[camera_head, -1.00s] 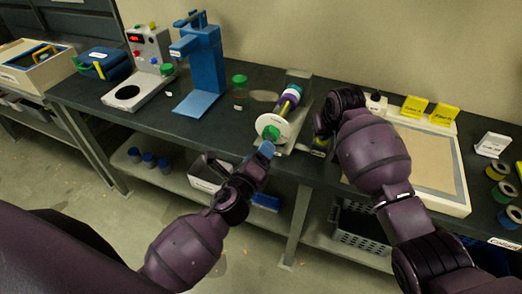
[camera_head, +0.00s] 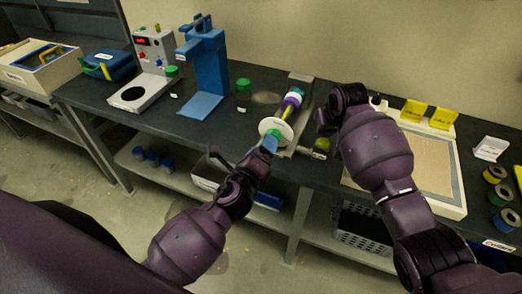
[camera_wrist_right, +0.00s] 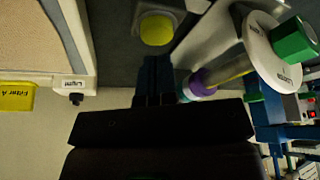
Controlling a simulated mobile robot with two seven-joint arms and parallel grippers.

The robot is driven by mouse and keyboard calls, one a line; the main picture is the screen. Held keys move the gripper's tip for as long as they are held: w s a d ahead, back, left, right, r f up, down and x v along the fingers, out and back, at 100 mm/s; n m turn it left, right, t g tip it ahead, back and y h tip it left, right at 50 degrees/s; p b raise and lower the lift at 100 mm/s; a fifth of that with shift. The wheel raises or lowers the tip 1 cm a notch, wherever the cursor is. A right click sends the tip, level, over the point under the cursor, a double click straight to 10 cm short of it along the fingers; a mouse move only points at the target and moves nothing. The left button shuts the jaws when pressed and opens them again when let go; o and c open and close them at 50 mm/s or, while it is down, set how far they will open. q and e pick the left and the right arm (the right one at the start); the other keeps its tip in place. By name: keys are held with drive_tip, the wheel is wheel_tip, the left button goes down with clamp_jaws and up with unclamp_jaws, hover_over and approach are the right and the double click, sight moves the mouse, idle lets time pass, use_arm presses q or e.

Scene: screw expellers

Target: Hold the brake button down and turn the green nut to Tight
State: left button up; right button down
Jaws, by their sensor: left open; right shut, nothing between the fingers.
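The green nut (camera_wrist_right: 295,40) sits at the front of a white labelled disc (camera_wrist_right: 268,58) on the expeller. In the head view the disc (camera_head: 276,124) shows, but my left gripper (camera_head: 268,146) hides most of the nut. That gripper is open, its blue fingertips right at the nut. I cannot tell whether they are around it; the wrist view shows no fingers on it. The yellow brake button (camera_wrist_right: 156,30) is on a grey base beside the expeller. My right gripper (camera_wrist_right: 156,75) is shut and empty, tips pointing at the button. Whether it touches is unclear.
A blue press stand (camera_head: 204,70) and a grey device with a red display (camera_head: 150,65) stand to the left. A shallow tray (camera_head: 436,165) with yellow labelled holders (camera_head: 414,109) behind it lies to the right. Coloured rolls (camera_head: 498,195) stand at the far right.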

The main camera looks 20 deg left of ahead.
drive_tip(key=shift+r+p, duration=1.55)
wheel_tip(320, 180, up, 2)
drive_tip(key=shift+r+p, duration=0.1)
drive_tip(key=shift+p, duration=0.95)
